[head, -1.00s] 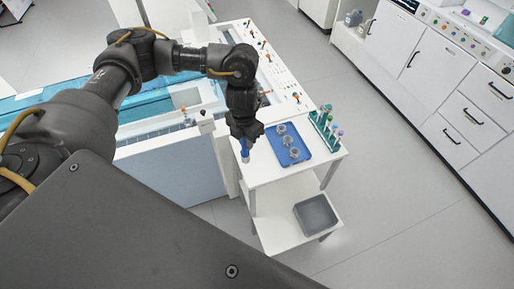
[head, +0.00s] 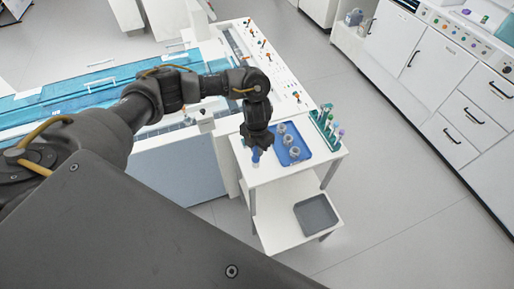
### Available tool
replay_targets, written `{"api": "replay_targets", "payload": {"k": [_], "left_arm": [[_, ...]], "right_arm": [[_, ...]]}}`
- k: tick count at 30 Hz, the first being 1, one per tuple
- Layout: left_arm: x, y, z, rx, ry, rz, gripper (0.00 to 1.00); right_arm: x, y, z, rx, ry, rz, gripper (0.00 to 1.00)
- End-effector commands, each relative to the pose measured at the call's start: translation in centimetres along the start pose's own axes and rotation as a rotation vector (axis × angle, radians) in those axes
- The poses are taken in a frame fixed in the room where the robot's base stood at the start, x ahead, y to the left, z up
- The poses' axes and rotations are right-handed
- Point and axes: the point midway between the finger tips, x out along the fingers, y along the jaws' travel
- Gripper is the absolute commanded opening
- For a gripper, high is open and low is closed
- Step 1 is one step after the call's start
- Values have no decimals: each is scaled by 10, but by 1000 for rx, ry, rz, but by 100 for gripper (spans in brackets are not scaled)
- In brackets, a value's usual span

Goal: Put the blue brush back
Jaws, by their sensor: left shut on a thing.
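My left gripper (head: 257,146) hangs pointing down over the left part of the white side table (head: 270,173), left of the blue tray. It is shut on the blue brush (head: 256,157), whose lower end shows below the fingers. I cannot tell whether the brush touches the table top. The blue tray (head: 302,157) holds several small clear round pieces (head: 288,139). A green rack (head: 325,124) with several coloured-topped items stands at the table's right end. My right gripper does not show.
A grey bin (head: 317,214) sits on the lower shelf of the table. A long white machine with a blue see-through cover (head: 90,87) and a panel with orange knobs (head: 268,60) adjoins the table. White drawers (head: 455,125) line the right; the floor between is clear.

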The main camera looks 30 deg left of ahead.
Motion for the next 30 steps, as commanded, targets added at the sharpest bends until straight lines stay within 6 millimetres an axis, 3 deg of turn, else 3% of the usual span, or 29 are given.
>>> {"api": "replay_targets", "payload": {"k": [8, 9, 13, 23, 26, 30], "left_arm": [[5, 0, 0, 1, 0, 0, 0], [3, 0, 0, 0, -1, 0, 24], [3, 0, 0, 0, 0, 0, 41], [-1, 0, 0, 0, -1, 0, 41], [-11, 0, 2, 4, -6, 1, 41], [-39, 1, 2, 5, -6, 3, 41]], "right_arm": [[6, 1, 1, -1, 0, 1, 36], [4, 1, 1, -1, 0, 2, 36], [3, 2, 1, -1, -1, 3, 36], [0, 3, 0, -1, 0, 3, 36], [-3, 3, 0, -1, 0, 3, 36], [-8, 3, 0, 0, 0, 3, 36]]}}
